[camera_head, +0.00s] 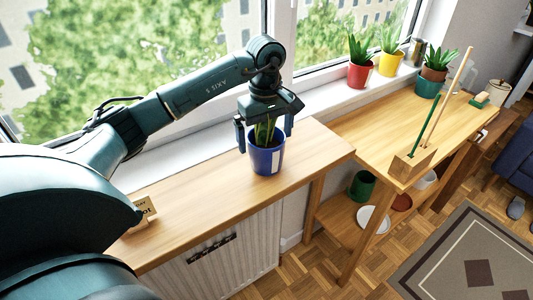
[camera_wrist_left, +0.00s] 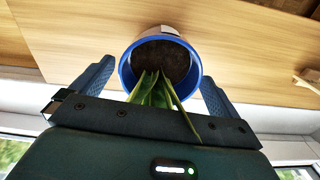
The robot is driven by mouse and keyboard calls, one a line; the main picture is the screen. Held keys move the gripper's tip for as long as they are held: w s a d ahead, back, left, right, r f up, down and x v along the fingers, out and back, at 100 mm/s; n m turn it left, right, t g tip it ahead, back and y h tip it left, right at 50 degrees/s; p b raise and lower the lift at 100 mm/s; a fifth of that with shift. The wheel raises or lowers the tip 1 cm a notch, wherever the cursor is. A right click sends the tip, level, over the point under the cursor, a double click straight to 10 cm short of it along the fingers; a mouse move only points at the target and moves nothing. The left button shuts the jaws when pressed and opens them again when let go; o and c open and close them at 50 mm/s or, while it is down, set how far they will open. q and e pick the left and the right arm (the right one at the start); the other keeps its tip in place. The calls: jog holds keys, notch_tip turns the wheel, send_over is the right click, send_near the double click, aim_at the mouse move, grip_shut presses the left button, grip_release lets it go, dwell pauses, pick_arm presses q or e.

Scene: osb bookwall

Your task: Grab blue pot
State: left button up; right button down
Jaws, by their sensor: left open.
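The blue pot (camera_head: 266,158) stands upright on a wooden shelf board below the window, with a green plant in it and a pale label on its side. In the left wrist view the pot (camera_wrist_left: 126,70) shows its blue rim, dark soil and long green leaves. My left gripper (camera_head: 264,137) is directly above the pot, pointing down, with its fingers open on either side of the pot's upper part. In the left wrist view the open left gripper (camera_wrist_left: 152,85) has one finger on each side of the pot, with gaps visible. My right gripper is not in view.
Red (camera_head: 359,76) and yellow (camera_head: 390,64) plant pots stand on the windowsill at the right. A teal pot (camera_head: 427,83) stands on the wooden table (camera_head: 400,115), with a block holding upright sticks (camera_head: 411,166). A small sign (camera_head: 146,209) stands on the shelf board at left.

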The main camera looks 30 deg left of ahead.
aim_at(266, 147)
pick_arm(q)
jog(key=shift+d+f+p, duration=0.15)
jog(key=shift+f+p, duration=0.25)
jog(key=shift+f, duration=1.95)
jog(key=c, duration=1.2)
